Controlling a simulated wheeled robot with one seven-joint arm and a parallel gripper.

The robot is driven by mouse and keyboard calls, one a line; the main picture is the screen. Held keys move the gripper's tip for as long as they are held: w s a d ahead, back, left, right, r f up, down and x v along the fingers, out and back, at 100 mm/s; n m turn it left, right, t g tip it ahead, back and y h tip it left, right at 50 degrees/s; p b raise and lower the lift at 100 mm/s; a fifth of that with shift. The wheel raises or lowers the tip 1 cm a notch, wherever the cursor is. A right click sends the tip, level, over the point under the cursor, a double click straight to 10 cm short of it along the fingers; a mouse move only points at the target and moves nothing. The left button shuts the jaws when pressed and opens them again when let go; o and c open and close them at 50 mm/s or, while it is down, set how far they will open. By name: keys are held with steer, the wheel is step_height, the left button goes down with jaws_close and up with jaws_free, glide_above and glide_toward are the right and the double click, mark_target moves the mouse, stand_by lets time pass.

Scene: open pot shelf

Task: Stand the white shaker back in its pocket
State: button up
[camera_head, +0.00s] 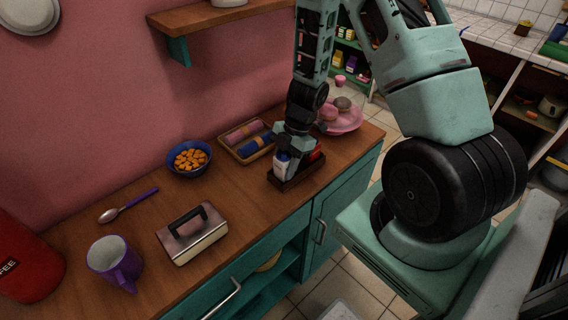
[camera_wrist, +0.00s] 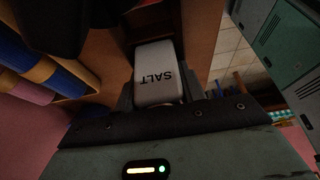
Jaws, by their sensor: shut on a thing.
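The white shaker (camera_head: 282,166), marked SALT, is held in my gripper (camera_head: 291,150) over the left part of a small dark brown caddy (camera_head: 284,184). In the wrist view the white shaker (camera_wrist: 155,72) sits between the two fingers of my gripper (camera_wrist: 158,92), one on each side. The caddy's dark inside shows just beyond it. The shaker looks roughly upright, with its lower part at or inside the caddy's rim; I cannot tell whether it touches the bottom. A red thing (camera_head: 316,153) stands in the caddy's right part, partly hidden by my gripper.
A wooden tray (camera_head: 237,151) with blue rolls lies close left of the caddy, and a pink plate (camera_head: 345,121) behind it. A blue bowl (camera_head: 189,158), a spoon, a purple mug (camera_head: 113,262) and a metal press (camera_head: 192,235) stand farther left. A wall shelf (camera_head: 215,17) hangs above.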

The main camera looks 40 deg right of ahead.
steer(key=shift+f, duration=0.1)
steer(key=o, duration=1.2)
steer(key=shift+c, duration=0.2)
steer(key=p+v, duration=0.1)
steer(key=v, duration=1.6)
steer(key=shift+p, duration=0.3)
steer(key=shift+d, duration=0.1)
